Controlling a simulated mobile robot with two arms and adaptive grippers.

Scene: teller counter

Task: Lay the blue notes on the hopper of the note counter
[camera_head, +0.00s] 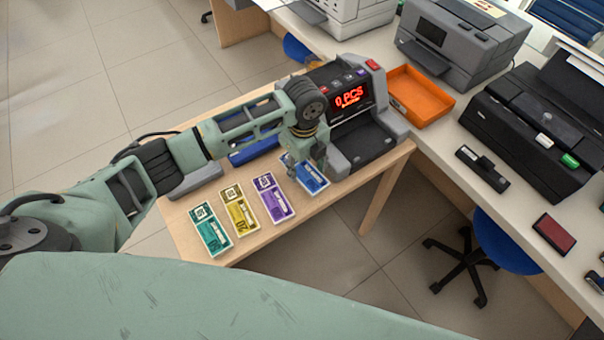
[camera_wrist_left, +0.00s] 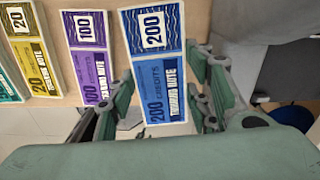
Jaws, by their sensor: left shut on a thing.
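The blue notes (camera_head: 313,182), a flat bundle marked 200, are at the right end of a row of note bundles on the wooden table. My left gripper (camera_head: 312,165) is over them from above. In the left wrist view the blue notes (camera_wrist_left: 154,60) lie between the two fingers of my left gripper (camera_wrist_left: 165,95), which is shut on their long sides. I cannot tell whether they are lifted. The grey note counter (camera_head: 362,150) stands just right of the gripper, its red display reading 0 PCS. My arm hides part of its left side. My right gripper is not in view.
Purple (camera_head: 273,198), yellow (camera_head: 239,210) and teal (camera_head: 210,230) bundles lie left of the blue notes. An orange tray (camera_head: 421,97) and a black printer (camera_head: 530,130) stand on the counter at the right. A blue object (camera_head: 253,150) lies behind the row.

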